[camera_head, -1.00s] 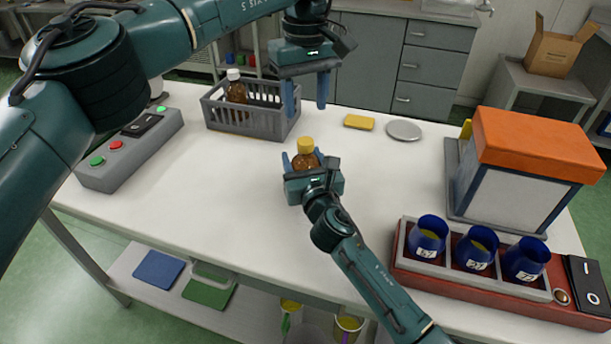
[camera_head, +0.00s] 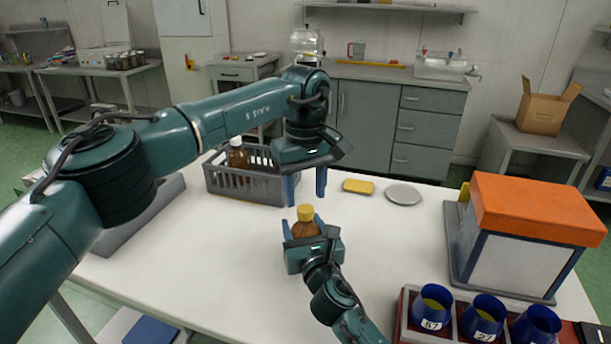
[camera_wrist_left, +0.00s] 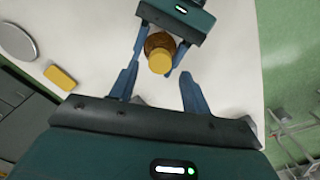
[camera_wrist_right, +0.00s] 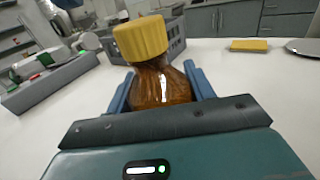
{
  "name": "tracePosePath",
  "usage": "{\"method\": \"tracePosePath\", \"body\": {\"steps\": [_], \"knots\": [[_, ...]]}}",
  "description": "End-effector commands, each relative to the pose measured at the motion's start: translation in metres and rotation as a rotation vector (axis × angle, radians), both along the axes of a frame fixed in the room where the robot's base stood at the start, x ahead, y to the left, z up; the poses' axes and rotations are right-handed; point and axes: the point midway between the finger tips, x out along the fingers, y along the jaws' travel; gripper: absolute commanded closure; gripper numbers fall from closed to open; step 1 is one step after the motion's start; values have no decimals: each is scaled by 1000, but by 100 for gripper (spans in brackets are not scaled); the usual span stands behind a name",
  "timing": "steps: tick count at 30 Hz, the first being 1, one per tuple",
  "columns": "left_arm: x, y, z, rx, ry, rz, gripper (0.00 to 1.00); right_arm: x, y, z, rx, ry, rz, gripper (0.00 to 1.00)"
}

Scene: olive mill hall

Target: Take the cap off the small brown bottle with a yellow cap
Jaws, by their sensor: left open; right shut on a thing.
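My left gripper (camera_head: 305,188) points down, open and empty, above and a little beyond the bottle. In the left wrist view the cap (camera_wrist_left: 160,61) shows beyond the spread left fingers (camera_wrist_left: 157,92), not between them.
A grey crate (camera_head: 250,188) with another brown bottle, white-capped (camera_head: 238,156), stands behind at left. A yellow sponge (camera_head: 357,186) and grey disc (camera_head: 404,195) lie at back right. An orange-topped box (camera_head: 535,210) and blue cups (camera_head: 484,317) occupy the right. The middle table is clear.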

Motion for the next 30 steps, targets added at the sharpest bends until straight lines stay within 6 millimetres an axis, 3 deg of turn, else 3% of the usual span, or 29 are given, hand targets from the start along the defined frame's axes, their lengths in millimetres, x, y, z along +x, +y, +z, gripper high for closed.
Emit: {"method": "tracePosePath", "body": {"steps": [7,18,30], "knots": [[0,0,-30,0,0,1,53,0,0,0,0,1,0,100],[0,0,-35,0,0,1,53,0,0,0,0,1,0,100],[0,0,-35,-1,0,1,85,0,0,0,0,1,0,100]]}}
